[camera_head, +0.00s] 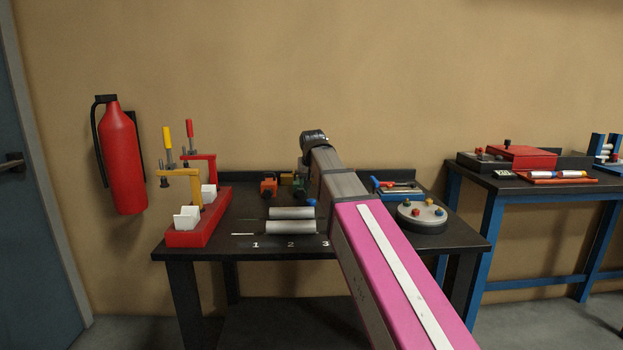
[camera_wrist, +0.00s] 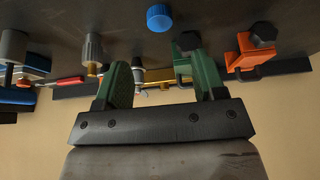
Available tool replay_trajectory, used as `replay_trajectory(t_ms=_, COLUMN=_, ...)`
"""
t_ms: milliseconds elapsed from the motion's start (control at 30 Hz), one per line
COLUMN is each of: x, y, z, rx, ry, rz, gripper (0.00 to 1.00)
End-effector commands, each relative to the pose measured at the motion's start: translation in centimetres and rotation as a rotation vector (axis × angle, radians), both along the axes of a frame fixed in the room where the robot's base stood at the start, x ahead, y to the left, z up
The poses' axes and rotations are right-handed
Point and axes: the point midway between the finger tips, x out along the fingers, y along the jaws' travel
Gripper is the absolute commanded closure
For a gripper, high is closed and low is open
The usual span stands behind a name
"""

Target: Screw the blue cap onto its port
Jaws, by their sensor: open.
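The blue cap (camera_wrist: 160,18) is at the top middle of the wrist view, on the dark bench top, beyond and apart from my fingertips. A small blue piece (camera_head: 311,202) beside the metal cylinders in the head view looks like the same cap. My gripper (camera_wrist: 163,75) has two green fingers spread wide with no object held between them. In the head view my arm hides most of the gripper. I cannot tell which fitting is the cap's port; a grey knurled fitting (camera_wrist: 93,47) stands left of the fingers in the wrist view.
Two metal cylinders (camera_head: 291,227) lie at the bench's front middle. A round plate (camera_head: 421,226) with coloured knobs is right of my arm. An orange block (camera_wrist: 248,52) stands close right of the fingers in the wrist view.

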Motion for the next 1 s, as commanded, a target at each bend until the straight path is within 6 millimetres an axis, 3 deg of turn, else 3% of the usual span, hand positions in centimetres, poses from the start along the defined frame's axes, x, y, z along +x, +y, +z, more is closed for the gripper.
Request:
replay_trajectory(t_ms=400, x=3.1, y=0.0, z=-6.2, rx=0.000, ry=0.002, rz=0.000, gripper=0.36)
replay_trajectory(t_ms=600, x=3.7, y=0.0, z=-7.5, rx=0.000, ry=0.001, rz=0.000, gripper=0.36)
replay_trajectory(t_ms=867, x=3.7, y=0.0, z=-7.7, rx=0.000, ry=0.001, rz=0.000, gripper=0.36)
replay_trajectory(t_ms=900, x=3.7, y=0.0, z=-7.6, rx=0.000, ry=0.001, rz=0.000, gripper=0.39)
replay_trajectory(t_ms=1000, x=3.7, y=0.0, z=-7.6, rx=0.000, ry=0.001, rz=0.000, gripper=0.72)
